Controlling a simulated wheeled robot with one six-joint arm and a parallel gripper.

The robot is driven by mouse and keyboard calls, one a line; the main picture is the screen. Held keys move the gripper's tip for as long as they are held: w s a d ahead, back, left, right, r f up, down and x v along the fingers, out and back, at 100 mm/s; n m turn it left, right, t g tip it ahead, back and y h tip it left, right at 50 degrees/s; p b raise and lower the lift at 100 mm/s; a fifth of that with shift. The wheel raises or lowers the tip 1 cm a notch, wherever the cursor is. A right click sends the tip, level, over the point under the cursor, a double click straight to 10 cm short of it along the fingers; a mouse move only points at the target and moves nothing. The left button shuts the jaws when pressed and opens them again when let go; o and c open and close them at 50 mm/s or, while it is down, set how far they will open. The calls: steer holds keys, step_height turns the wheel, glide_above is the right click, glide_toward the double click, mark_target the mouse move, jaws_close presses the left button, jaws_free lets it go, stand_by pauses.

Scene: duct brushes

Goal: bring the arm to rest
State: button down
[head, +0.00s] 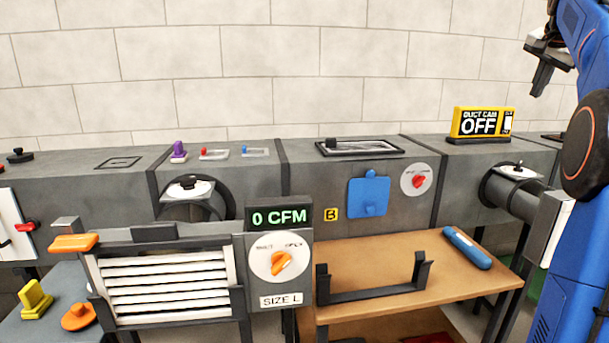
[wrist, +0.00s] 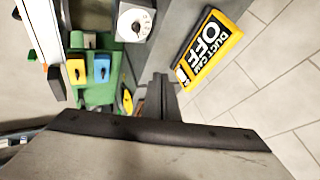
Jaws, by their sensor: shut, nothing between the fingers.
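My blue arm (head: 575,200) stands at the right edge of the head view. My gripper (head: 540,88) hangs in the air at the upper right, above and to the right of the yellow duct cam display (head: 481,122), which reads OFF. In the wrist view the fingers of my gripper (wrist: 162,88) are together with nothing held. They are apart from the display, which shows to their right (wrist: 207,48). The lower part of the arm runs out of the head view.
The grey duct (head: 360,160) runs along the tiled wall. In front stand a louvred unit (head: 165,285) with a 0 CFM readout (head: 279,216) and a wooden bench (head: 380,260) with a blue cylinder (head: 466,248). The air around my gripper looks clear.

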steer(key=s+a+f+n+y, duration=0.1)
steer(key=s+a+f+n, duration=0.2)
steer(key=s+a+f, duration=0.45)
steer(key=s+a+f+n+y, duration=0.15)
steer(key=a+f, duration=0.25)
steer(key=a, duration=0.7)
steer(key=s+a+f+n, duration=0.4)
steer(key=s+a+f, duration=0.1)
steer(key=a, duration=0.5)
steer(key=s+a+f+n+y, duration=0.1)
steer(key=s+a+f+n, duration=0.2)
steer(key=s+a+f, duration=0.3)
steer(key=s+a+f+n+g+y, duration=0.1)
steer(key=s+a+f+n, duration=0.3)
steer(key=s+f, duration=1.2)
steer(key=a+f, duration=0.3)
steer(key=f, duration=0.2)
steer(key=shift+s+a+f+g, duration=0.2)
steer(key=shift+s+g, duration=0.1)
